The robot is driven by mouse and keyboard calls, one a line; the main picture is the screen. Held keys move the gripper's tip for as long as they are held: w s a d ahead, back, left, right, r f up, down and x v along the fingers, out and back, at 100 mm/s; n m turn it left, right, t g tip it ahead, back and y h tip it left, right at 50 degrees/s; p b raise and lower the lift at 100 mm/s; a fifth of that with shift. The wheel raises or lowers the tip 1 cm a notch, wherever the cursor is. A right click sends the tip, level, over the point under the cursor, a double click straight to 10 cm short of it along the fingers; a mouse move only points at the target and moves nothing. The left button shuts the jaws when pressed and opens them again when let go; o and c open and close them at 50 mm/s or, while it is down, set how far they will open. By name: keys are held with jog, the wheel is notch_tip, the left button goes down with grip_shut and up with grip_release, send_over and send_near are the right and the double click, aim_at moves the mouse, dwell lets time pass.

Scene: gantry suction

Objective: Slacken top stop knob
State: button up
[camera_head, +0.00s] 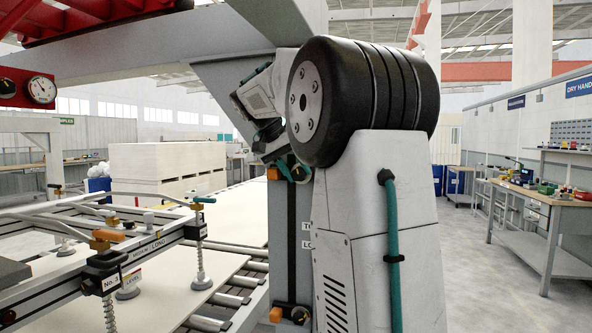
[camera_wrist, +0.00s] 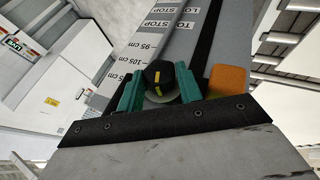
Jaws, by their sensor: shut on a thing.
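The top stop knob (camera_wrist: 159,73) is black with a yellow mark and sits between the teal fingers of my gripper (camera_wrist: 158,90) in the wrist view. The gripper is shut on it, one finger on each side. The yellow mark runs nearly upright in that view. The orange stop block (camera_wrist: 228,82) is just right of the fingers. A scale plate (camera_wrist: 158,40) with stop lettering and centimetre marks shows upside down behind the knob. In the head view the orange block (camera_head: 273,173) shows on the grey post, and my arm partly hides the gripper (camera_head: 290,171) and the knob.
A lower stop with an orange block (camera_head: 276,314) and black knob (camera_head: 300,315) is low on the post. A suction frame (camera_head: 150,240) hangs over pale boards on a roller conveyor (camera_head: 228,290) at left. A workbench (camera_head: 545,210) stands at right beyond open floor.

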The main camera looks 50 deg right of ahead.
jog(key=o, duration=1)
jog(key=shift+s+d+r+m+t+y, duration=0.15)
jog(key=shift+t+y, duration=0.15)
jog(key=shift+t, duration=0.3)
jog(key=shift+s+a+f+m+t+y, duration=0.15)
jog(key=shift+t+y, duration=0.15)
jog(key=shift+t, duration=0.3)
jog(key=t, duration=0.1)
jog(key=t+y, duration=0.1)
jog(key=t, duration=0.1)
jog(key=shift+s+d+r+m, duration=0.15)
jog(key=shift+s+d+m, duration=0.1)
jog(key=shift+m, duration=0.15)
jog(key=v, duration=0.8)
jog(key=shift+s+a+f+n+y, duration=0.6)
jog(key=shift+s+a+f+n, duration=1.2)
jog(key=shift+a+f, duration=2.5)
jog(key=shift+s+a+f+n+y, duration=0.6)
jog(key=shift+s+a+f+n, duration=1.2)
jog(key=shift+a+f, duration=2.4)
jog(key=shift+s+a+f+n+y, duration=0.6)
jog(key=shift+s+a+f+n, duration=1.75)
jog(key=shift+a, duration=3.35)
